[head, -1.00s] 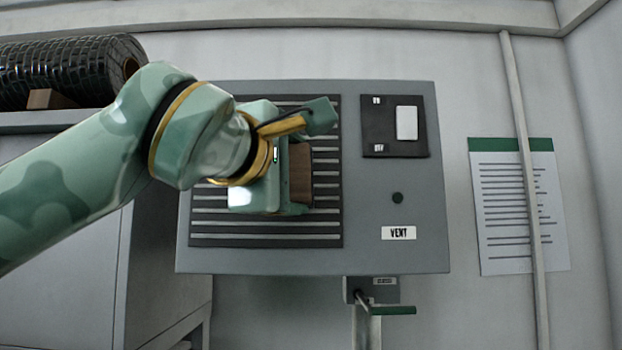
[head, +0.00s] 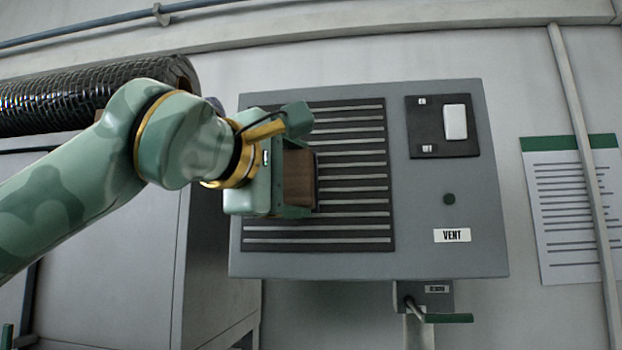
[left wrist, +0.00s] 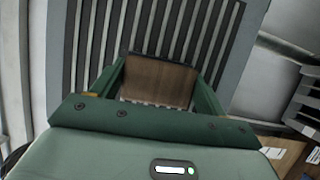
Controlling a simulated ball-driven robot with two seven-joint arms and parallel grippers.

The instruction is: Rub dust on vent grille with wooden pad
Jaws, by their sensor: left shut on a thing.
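The vent grille (head: 350,190) is a dark panel with several light horizontal slats, on the left part of a grey wall-mounted box (head: 440,262). My left gripper (head: 298,175) is shut on the brown wooden pad (head: 300,180) in front of the grille's left part. In the left wrist view the wooden pad (left wrist: 158,82) sits between the two green fingers (left wrist: 160,85), with the grille's slats (left wrist: 150,30) behind it. I cannot tell if the pad touches the slats. No dust can be made out. My right gripper is not in view.
A black panel with a white rocker switch (head: 455,122), a dark knob (head: 449,199) and a VENT label (head: 452,236) are right of the grille. A green-handled lever (head: 445,318) is below. A ribbed black duct (head: 70,95) lies at the left. A paper sheet (head: 572,215) hangs behind a pipe.

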